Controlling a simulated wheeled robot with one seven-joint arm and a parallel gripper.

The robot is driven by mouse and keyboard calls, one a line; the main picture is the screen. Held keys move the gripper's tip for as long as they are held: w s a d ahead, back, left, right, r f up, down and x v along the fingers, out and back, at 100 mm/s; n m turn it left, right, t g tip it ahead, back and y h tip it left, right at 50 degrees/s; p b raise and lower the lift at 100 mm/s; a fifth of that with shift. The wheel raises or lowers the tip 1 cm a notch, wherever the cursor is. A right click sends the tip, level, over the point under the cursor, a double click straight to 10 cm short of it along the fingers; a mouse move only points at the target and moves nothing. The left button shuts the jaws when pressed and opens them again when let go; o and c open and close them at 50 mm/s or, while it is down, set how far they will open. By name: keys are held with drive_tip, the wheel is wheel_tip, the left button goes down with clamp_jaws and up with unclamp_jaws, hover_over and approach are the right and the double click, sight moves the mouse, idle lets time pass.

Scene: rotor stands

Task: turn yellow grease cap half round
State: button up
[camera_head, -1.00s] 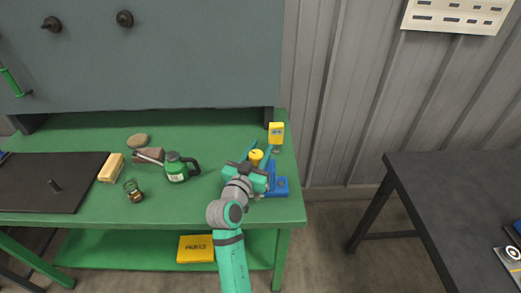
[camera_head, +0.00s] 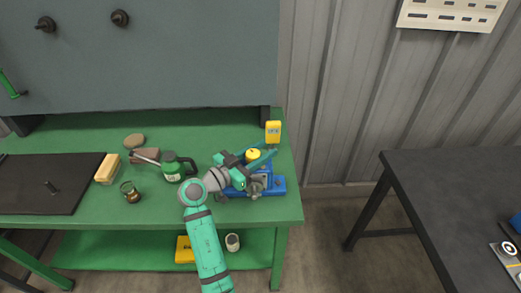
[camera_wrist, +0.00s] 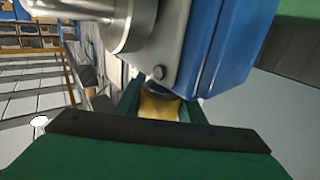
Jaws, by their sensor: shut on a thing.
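The yellow grease cap (camera_head: 253,154) is on the blue rotor stand (camera_head: 278,185) near the right end of the green bench. My gripper (camera_head: 262,157) reaches it from the left, with one finger on each side of the cap. In the wrist view the yellow cap (camera_wrist: 160,105) shows between the two green fingers, below the grey metal and blue housing (camera_wrist: 222,45). The gripper is shut on the cap. Much of the cap is hidden by the fingers and the housing.
A yellow box (camera_head: 273,132) stands just behind the stand. A green oil can (camera_head: 172,168), a wooden brush (camera_head: 107,168) and a small glass jar (camera_head: 130,191) are to the left. A dark table (camera_head: 450,180) stands at right, across a floor gap.

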drive_tip(key=m+g+h, duration=0.1)
drive_tip(key=g, duration=0.1)
drive_tip(key=s+m+g+h, duration=0.1)
drive_tip(key=m+g, duration=0.1)
drive_tip(key=m+g+h, duration=0.1)
drive_tip(key=g, duration=0.1)
drive_tip(key=shift+s+d+m, duration=0.2)
drive_tip(key=shift+d+m, duration=0.1)
drive_tip(key=shift+d, duration=0.1)
drive_tip(key=shift+f+g, duration=0.1)
drive_tip(key=shift+g, duration=0.4)
drive_tip(key=shift+s, duration=0.1)
drive_tip(key=o, duration=1)
drive_tip(key=shift+o, duration=0.2)
drive_tip(key=v, duration=1.1)
drive_tip(key=shift+f, duration=0.15)
